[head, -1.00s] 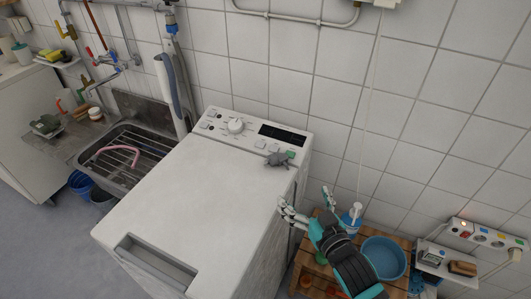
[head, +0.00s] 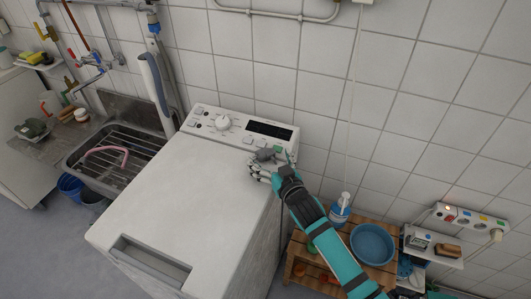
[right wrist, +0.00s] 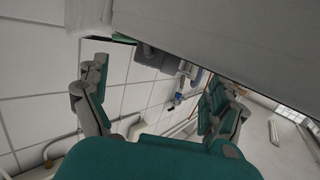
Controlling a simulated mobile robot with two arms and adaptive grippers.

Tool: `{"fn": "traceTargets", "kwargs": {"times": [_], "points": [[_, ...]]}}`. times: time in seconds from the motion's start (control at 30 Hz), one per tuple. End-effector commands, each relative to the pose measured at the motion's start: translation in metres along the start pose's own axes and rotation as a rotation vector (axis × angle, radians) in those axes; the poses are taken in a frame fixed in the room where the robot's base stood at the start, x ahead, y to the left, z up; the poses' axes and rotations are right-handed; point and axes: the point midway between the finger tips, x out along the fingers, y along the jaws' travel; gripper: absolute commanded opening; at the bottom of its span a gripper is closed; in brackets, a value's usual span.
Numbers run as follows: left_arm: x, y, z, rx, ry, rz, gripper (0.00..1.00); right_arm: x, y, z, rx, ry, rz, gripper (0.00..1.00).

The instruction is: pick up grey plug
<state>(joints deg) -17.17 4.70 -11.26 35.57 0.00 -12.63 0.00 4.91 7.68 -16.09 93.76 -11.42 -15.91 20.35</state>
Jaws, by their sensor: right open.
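The grey plug (head: 264,154) lies on top of the white washing machine (head: 185,190), at the right end below its control panel. My right gripper (head: 271,165) is at the machine's right edge, open, its fingers close beside the plug and partly in front of it. In the right wrist view my right gripper (right wrist: 160,78) has its fingers spread wide. A dark grey block that looks like the plug (right wrist: 155,60) shows between them, further ahead. I cannot tell whether a finger touches it. My left gripper is not in view.
A small green item (head: 278,150) is just right of the plug. A wooden stool (head: 327,240) with a blue basin (head: 372,244) and a bottle (head: 340,208) stands right of the machine. A sink (head: 115,150) is on the left. The machine's top is otherwise clear.

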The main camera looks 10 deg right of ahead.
Motion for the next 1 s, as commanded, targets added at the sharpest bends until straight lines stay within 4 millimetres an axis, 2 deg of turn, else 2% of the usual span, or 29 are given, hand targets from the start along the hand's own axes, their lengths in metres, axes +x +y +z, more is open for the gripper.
{"fn": "traceTargets", "kwargs": {"times": [0.03, 0.2, 0.5, 0.93, 1.0], "points": [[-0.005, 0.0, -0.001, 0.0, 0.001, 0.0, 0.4, 0.009, -0.002, -0.005, 0.001, 0.002, 0.0, 0.95], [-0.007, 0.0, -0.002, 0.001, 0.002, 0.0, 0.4, 0.031, -0.002, -0.003, -0.001, 0.001, 0.0, 0.95], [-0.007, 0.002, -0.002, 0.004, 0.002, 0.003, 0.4, 0.036, -0.003, -0.001, 0.0, 0.001, 0.0, 0.95], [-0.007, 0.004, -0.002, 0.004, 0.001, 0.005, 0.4, 0.036, -0.002, -0.001, -0.001, 0.0, 0.0, 0.4], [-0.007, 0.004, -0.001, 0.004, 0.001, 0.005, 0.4, 0.036, -0.002, -0.001, -0.001, 0.001, 0.0, 0.37]]}}
